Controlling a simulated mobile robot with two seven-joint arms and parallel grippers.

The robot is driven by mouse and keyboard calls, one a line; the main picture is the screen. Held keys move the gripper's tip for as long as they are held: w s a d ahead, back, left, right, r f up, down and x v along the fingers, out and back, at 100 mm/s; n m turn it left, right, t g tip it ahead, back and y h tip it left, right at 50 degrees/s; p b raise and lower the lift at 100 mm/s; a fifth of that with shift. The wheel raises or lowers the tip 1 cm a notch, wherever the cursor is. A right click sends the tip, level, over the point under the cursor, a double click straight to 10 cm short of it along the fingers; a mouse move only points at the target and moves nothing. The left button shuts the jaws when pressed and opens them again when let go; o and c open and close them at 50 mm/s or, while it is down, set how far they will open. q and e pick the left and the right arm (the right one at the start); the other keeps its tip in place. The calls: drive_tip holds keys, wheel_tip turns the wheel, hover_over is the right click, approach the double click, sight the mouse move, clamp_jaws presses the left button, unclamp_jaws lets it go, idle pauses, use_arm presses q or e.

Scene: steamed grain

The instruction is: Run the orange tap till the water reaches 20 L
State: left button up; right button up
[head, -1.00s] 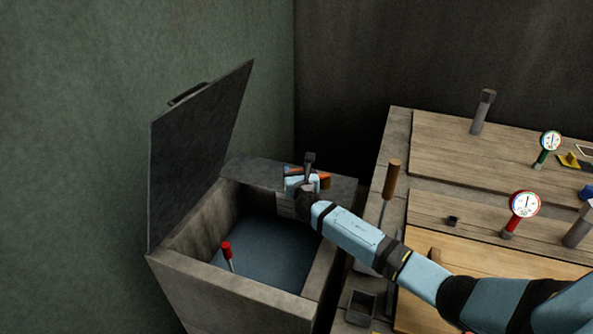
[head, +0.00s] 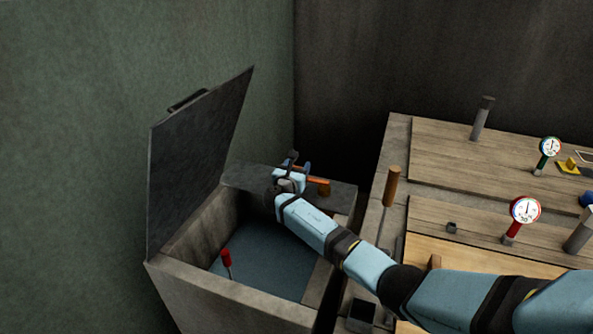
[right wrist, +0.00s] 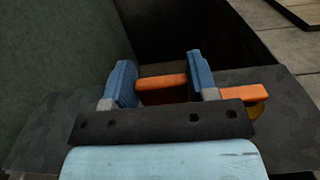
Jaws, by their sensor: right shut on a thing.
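The orange tap (head: 324,187) is on the grey ledge at the back of an open stone tank (head: 205,297). My right gripper (head: 295,168) is above that ledge, shut on the orange tap. In the right wrist view an orange bar (right wrist: 160,82) lies between the two blue fingers of my right gripper (right wrist: 162,80), and more orange shows right of them. Dark bluish water (head: 275,262) stands in the tank. My forearm covers part of the tank's inner back wall, and I can read no litre mark. My left gripper is out of view.
The tank's dark lid (head: 195,165) stands open on the left. A red-topped stick (head: 226,259) rises from the water. On the right, a wooden-handled lever (head: 391,187) and a red gauge (head: 524,210) stand at the wooden-topped counter (head: 398,145).

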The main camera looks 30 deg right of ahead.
drive_tip(key=shift+d, duration=0.1)
idle(0.3)
drive_tip(key=o, duration=1.3)
drive_tip(key=shift+w, duration=0.1)
drive_tip(key=p+v, duration=0.3)
drive_tip(key=v, duration=1.1)
drive_tip(key=shift+w, duration=0.1)
